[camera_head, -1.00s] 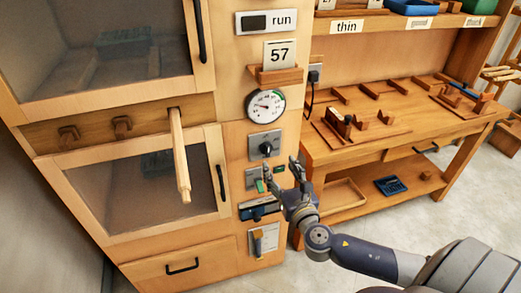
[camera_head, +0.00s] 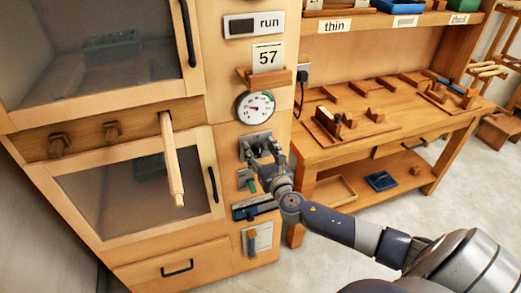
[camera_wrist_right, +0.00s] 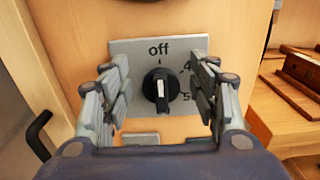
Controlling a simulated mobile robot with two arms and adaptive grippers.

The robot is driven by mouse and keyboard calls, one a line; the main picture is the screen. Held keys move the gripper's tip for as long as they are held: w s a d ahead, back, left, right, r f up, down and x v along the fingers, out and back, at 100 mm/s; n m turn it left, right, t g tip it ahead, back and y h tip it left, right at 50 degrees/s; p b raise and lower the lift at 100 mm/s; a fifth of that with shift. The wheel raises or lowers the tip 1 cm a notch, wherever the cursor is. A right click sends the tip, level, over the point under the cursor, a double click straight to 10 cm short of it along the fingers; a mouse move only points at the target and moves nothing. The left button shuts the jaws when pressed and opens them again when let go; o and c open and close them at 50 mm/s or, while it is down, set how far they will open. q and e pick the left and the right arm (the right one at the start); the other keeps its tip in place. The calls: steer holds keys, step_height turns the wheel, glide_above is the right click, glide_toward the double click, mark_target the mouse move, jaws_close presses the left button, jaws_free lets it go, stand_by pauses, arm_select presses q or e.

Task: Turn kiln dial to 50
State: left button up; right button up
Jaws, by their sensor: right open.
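The kiln dial (camera_wrist_right: 160,86) is a black round knob with a white pointer line on a grey plate (camera_wrist_right: 128,46). The pointer looks upright, toward the "off" label and tick at the top. A partly covered "4…" and "5…" show at the plate's right side. My right gripper (camera_wrist_right: 160,92) is open, with one finger on each side of the dial. Gaps show between the fingers and the knob. In the head view, the right gripper (camera_head: 262,150) is at the panel and largely covers the dial. My left gripper is not in view.
Above the dial are a round gauge (camera_head: 255,107), a "57" card (camera_head: 267,58) and a "run" sign (camera_head: 254,24). Below it are a small green-marked switch (camera_head: 247,182) and a blue item (camera_head: 254,207). A wooden handle (camera_head: 173,165) juts out left. A workbench (camera_head: 390,135) stands right.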

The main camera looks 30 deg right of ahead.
mark_target(263, 151)
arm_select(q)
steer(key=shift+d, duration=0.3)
arm_select(e)
steer(key=c, duration=1)
